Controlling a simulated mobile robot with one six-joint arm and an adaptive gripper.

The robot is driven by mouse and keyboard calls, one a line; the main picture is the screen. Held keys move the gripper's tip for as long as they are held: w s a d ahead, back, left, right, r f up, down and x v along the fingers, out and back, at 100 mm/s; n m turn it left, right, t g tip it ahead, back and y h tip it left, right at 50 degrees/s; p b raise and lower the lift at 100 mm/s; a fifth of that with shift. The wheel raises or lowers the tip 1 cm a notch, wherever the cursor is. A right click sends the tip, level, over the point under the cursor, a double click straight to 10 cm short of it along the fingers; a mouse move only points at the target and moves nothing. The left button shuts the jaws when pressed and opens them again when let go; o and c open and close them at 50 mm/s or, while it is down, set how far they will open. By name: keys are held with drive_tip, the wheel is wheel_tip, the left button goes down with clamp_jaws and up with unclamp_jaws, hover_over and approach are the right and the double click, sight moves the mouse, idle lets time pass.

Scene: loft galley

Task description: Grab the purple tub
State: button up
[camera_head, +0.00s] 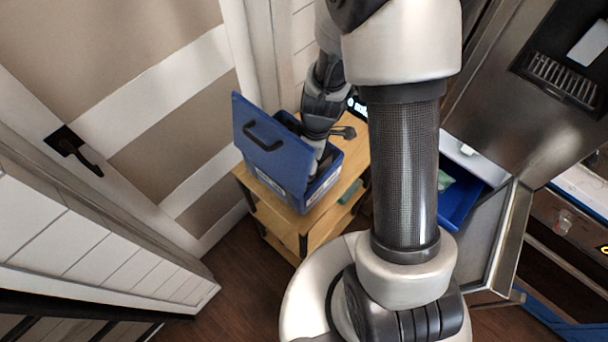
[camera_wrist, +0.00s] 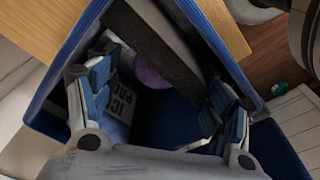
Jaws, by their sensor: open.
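The purple tub (camera_wrist: 150,78) shows only in part in the wrist view, inside the blue box (camera_wrist: 292,150). A dark grey band crosses above it and hides some of it. In the head view the blue box (camera_head: 292,188) stands on a wooden shelf unit with its lid (camera_head: 262,140) raised; the tub cannot be seen there. My gripper (camera_wrist: 160,100) is open and reaches down into the box, one finger on each side of the tub's direction in the picture. I cannot tell whether a finger touches the tub. In the head view my gripper (camera_head: 322,160) is partly hidden by the box.
An ice pack (camera_wrist: 120,102) with lettering lies in the box beside the left finger. The box walls stand close around my fingers. The wooden shelf unit (camera_head: 268,217) stands near a door. An open appliance with a blue drawer (camera_head: 461,207) is at the right.

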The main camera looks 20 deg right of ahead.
drive_tip(key=f+b, duration=0.1)
drive_tip(key=f, duration=0.1)
drive_tip(key=f+b, duration=0.1)
drive_tip(key=f, duration=0.2)
drive_tip(key=shift+w+a+f, duration=0.1)
drive_tip(key=shift+w+a, duration=0.05)
drive_tip(key=shift+a, duration=0.05)
drive_tip(key=c, duration=1.4)
drive_tip(key=shift+o, duration=0.2)
